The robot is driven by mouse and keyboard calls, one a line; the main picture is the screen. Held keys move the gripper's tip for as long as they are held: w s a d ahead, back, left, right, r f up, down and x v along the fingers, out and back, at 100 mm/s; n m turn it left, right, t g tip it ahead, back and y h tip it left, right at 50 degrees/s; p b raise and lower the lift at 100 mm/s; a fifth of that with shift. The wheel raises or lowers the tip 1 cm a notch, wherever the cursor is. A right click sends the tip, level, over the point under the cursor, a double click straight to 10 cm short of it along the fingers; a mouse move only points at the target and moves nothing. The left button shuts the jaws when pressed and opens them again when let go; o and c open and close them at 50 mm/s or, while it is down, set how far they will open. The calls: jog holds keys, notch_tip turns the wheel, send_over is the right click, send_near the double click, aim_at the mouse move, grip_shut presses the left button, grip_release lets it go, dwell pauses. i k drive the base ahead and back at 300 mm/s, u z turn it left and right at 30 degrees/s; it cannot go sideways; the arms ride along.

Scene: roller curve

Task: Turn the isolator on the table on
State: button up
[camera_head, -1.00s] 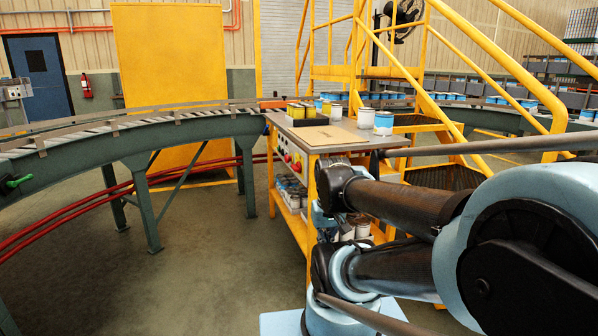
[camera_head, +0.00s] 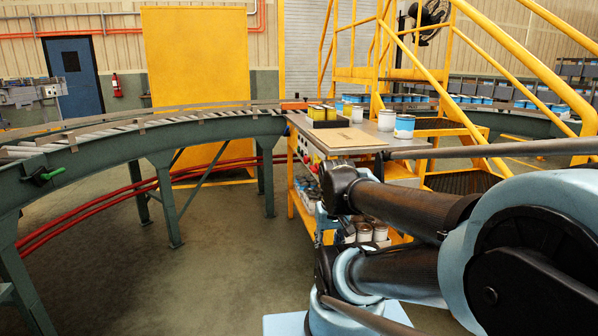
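The work table (camera_head: 395,143) has a grey top and a yellow frame, and stands right of centre. A control panel (camera_head: 304,150) with small red and pale controls is on its left end, seen at a steep angle. The controls are too small to tell which one is the isolator or how it is set. My dark and light-blue arm (camera_head: 410,205) fills the lower right and covers part of the table's front and lower shelf. I cannot make out my gripper in this view.
Yellow-topped tins (camera_head: 322,113), a brown board (camera_head: 345,137) and paint cans (camera_head: 404,126) stand on the table. Yellow stairs (camera_head: 455,90) rise behind. The floor (camera_head: 235,245) left of the table is clear.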

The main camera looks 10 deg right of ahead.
aim_at(315, 169)
jog(key=u, duration=2.3)
jog(key=k, duration=0.9)
jog(key=z, duration=1.6)
jog(key=i, duration=1)
